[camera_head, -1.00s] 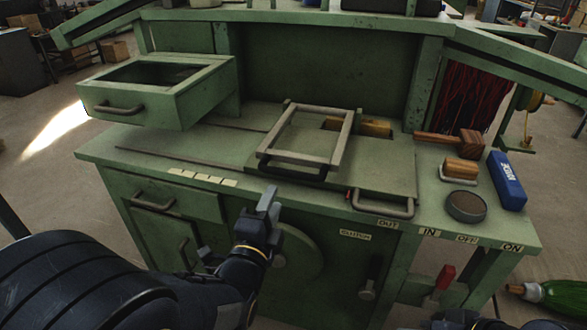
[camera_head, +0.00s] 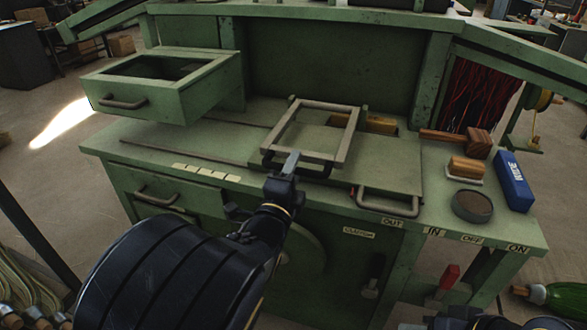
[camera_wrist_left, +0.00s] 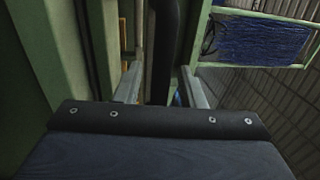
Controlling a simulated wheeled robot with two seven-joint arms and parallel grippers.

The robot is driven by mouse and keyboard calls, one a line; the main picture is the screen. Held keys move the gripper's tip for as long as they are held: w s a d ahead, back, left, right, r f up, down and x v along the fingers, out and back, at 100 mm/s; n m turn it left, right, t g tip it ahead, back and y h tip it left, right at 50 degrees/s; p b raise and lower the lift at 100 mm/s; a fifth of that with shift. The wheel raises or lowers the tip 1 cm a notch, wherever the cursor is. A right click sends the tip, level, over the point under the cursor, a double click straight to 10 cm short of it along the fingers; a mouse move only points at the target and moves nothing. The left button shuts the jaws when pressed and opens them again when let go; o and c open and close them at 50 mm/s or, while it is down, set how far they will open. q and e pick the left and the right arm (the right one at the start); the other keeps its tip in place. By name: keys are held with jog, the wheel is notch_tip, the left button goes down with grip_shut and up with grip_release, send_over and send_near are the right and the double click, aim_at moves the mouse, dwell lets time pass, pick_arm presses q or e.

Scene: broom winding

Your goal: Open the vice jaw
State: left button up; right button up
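The vice jaw frame (camera_head: 345,137), a grey metal rectangle with a dark handle bar (camera_head: 316,173) along its front, lies on the green bench top in the head view. My left gripper (camera_head: 289,165) is at the left part of this bar in the head view. In the left wrist view its two fingers (camera_wrist_left: 160,85) are apart, with a dark bar (camera_wrist_left: 163,40) between them. I see gaps beside the bar, so the fingers do not look closed on it. My right gripper is not clearly seen; only dark parts of mine show at the bottom edge.
An open drawer (camera_head: 165,85) juts out at the left. A second handle (camera_head: 388,203), a round dark tin (camera_head: 472,206), a blue box (camera_head: 514,181) and a wooden mallet (camera_head: 473,141) are at the right. A red lever (camera_head: 449,277) is below the bench edge.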

pick_arm(q)
grip_shut()
